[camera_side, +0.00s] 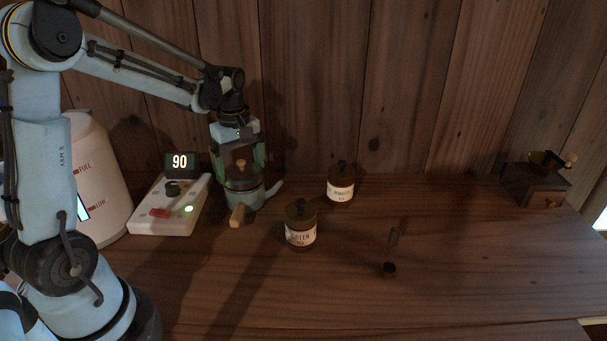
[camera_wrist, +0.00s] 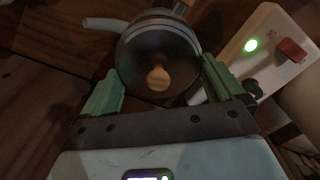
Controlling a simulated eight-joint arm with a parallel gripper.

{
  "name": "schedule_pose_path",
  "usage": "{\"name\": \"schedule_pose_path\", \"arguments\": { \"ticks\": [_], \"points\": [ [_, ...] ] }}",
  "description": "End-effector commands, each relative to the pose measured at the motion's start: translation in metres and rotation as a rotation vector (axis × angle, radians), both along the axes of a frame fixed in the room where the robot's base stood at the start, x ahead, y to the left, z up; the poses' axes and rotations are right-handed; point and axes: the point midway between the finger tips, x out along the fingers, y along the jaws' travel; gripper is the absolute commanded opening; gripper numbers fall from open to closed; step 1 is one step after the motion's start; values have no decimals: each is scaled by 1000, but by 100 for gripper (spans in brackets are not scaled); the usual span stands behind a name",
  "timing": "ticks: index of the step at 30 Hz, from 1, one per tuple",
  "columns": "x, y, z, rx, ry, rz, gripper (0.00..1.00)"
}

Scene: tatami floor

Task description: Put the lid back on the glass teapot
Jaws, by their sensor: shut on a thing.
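The lid (camera_wrist: 158,79), a dark disc with a round wooden knob, is between my gripper's green fingers in the wrist view. The knob also shows in the side view (camera_side: 240,164). My gripper (camera_side: 240,167) points down and is shut on the lid. The glass teapot (camera_side: 246,196) stands on the wooden top directly below, its pale spout (camera_side: 272,193) to the right and its wooden handle (camera_side: 237,215) toward the camera. The lid is over the teapot's mouth. I cannot tell whether it touches the rim, as the fingers and dim light hide the gap.
A white control box (camera_side: 170,205) reading 90 stands left of the teapot, with a large white container (camera_side: 97,170) beyond. Two labelled tea jars (camera_side: 300,225) (camera_side: 341,184) stand to the right. A small dark scoop (camera_side: 389,269) and a wooden grinder (camera_side: 537,182) are farther right.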

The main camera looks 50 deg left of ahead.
Motion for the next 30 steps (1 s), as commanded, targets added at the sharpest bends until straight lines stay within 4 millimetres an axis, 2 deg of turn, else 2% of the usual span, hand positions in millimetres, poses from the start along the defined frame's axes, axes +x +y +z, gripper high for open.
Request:
{"name": "schedule_pose_path", "arguments": {
  "ticks": [26,27,30],
  "points": [
    [0,0,-2,0,0,0,65],
    [0,0,-2,0,0,0,99],
    [0,0,-2,0,0,0,100]
  ]
}}
